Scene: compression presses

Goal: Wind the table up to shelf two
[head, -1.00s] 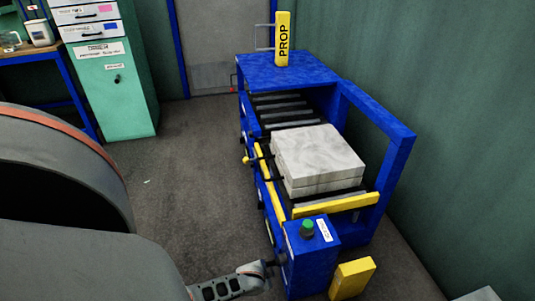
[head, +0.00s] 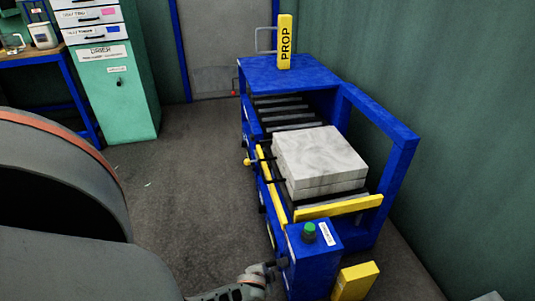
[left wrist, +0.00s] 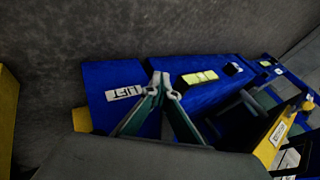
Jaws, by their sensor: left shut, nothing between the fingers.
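The blue lift table (head: 290,72) stands along the right wall, with rollers on its bed and a pale two-layer slab (head: 318,155) on them. At its near end is a blue control box (head: 312,262) with a green button (head: 309,232) on top and a white label. In the left wrist view a white label (left wrist: 125,92) on blue reads LIFT. My left gripper (head: 277,265) is low at the left side of the control box; whether it touches is unclear. In the left wrist view its fingertips (left wrist: 165,88) meet, with nothing held. No crank is clearly visible. My right gripper is out of view.
A yellow prop block (head: 284,42) stands on the table's far end. A yellow bar (head: 338,208) crosses the near end. A yellow block (head: 354,281) is right of the control box. A green drawer cabinet (head: 118,95) stands at the back left. The floor left of the table is clear.

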